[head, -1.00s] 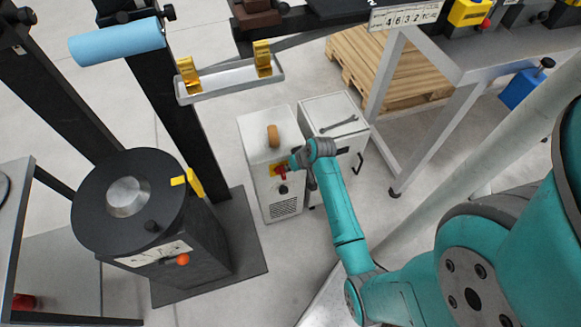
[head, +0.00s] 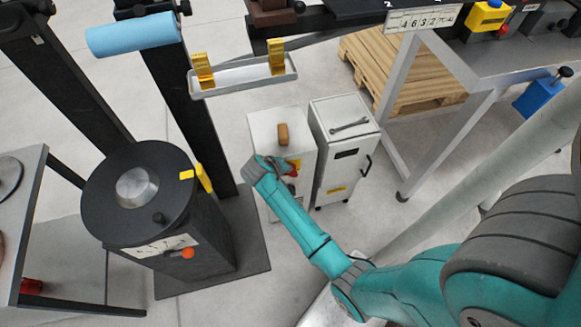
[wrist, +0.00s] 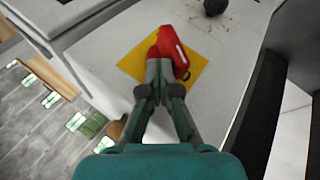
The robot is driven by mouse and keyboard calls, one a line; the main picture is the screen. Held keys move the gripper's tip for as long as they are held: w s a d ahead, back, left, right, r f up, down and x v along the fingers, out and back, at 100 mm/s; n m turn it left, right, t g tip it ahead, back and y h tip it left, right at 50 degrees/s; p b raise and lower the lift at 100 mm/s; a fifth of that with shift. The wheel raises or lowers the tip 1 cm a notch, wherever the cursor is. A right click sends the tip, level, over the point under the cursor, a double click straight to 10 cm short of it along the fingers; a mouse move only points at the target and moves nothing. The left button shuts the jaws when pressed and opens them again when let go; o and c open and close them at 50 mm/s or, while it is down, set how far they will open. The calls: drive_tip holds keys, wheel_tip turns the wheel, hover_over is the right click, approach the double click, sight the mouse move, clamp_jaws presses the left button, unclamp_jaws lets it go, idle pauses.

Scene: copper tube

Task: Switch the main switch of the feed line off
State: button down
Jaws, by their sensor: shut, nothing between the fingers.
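The main switch is a red handle (wrist: 172,42) on a yellow plate (wrist: 133,64), on the front of a white cabinet (wrist: 112,40). In the head view the red handle (head: 293,171) shows beside my wrist, below the cabinet's top. My gripper (wrist: 163,72) is shut, with nothing between its fingers. Its tips overlap the near end of the handle in the wrist view. I cannot tell whether they touch it. The tips hide part of the handle and plate. In the wrist view the handle lies slanted across the plate.
A dark knob (wrist: 214,6) sits on the cabinet front beyond the switch. A brown handle (head: 283,134) is on the cabinet top. A second white cabinet (head: 343,150) with a wrench (head: 349,126) stands right of it. A black round-topped machine (head: 180,235) stands left.

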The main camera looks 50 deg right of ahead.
drive_tip(key=g+h, duration=0.1)
drive_tip(key=h, duration=0.1)
drive_tip(key=w+a+f+n+g+h, duration=0.1)
drive_tip(key=shift+a+f+h, duration=0.15)
drive_tip(key=shift+a+h, duration=0.15)
drive_tip(key=shift+h, duration=0.1)
drive_tip(key=shift+f, duration=0.15)
idle(0.6)
drive_tip(key=v, duration=0.7)
drive_tip(key=shift+a, duration=0.25)
drive_tip(key=shift+w, duration=0.15)
